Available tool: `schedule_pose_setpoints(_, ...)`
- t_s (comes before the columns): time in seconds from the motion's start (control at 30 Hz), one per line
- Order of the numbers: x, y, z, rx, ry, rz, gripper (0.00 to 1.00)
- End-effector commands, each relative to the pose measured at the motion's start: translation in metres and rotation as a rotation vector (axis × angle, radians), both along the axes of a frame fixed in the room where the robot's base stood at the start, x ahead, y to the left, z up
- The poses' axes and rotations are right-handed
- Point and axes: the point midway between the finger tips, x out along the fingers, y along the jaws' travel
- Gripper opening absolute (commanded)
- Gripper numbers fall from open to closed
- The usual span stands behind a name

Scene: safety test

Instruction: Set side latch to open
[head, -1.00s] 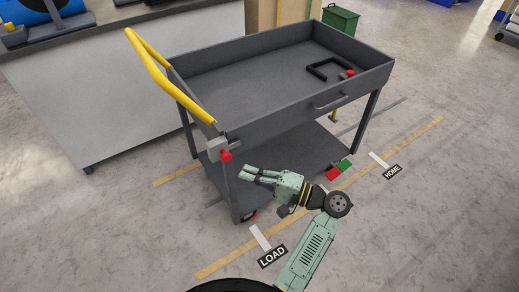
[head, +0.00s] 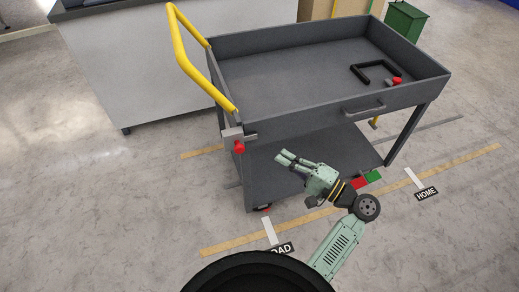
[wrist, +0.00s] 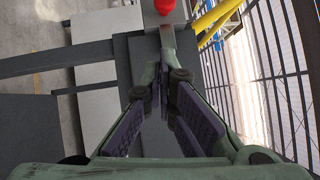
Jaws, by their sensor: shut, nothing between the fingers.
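The side latch is a grey bracket (head: 231,137) with a red knob (head: 239,147) at the left front corner of the grey cart, just below its tray. The red knob also shows at the top edge of the wrist view (wrist: 164,6), partly cut off. My gripper (head: 280,157) is shut and empty. In the head view its fingertips are to the right of and slightly below the knob, apart from it. In the wrist view the closed fingers (wrist: 166,50) point toward the knob. The latch's exact setting cannot be told.
The cart tray (head: 290,85) holds a black U-shaped bar (head: 372,72) and a red-tipped piece (head: 397,80). A yellow handle (head: 190,60) rises at the left. Red (head: 360,183) and green (head: 374,175) patches mark the lower shelf's edge. The floor at left is clear.

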Motion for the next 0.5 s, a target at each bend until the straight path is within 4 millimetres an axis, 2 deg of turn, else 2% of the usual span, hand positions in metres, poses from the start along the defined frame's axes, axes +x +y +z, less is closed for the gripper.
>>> schedule_pose_setpoints(0.03,0.006,0.011,0.003,0.000,0.002,0.007,0.00)
schedule_pose_setpoints(0.2,0.027,0.040,0.007,0.001,0.001,0.006,0.00)
schedule_pose_setpoints(0.5,0.020,0.070,0.010,-0.002,0.002,0.001,0.00)
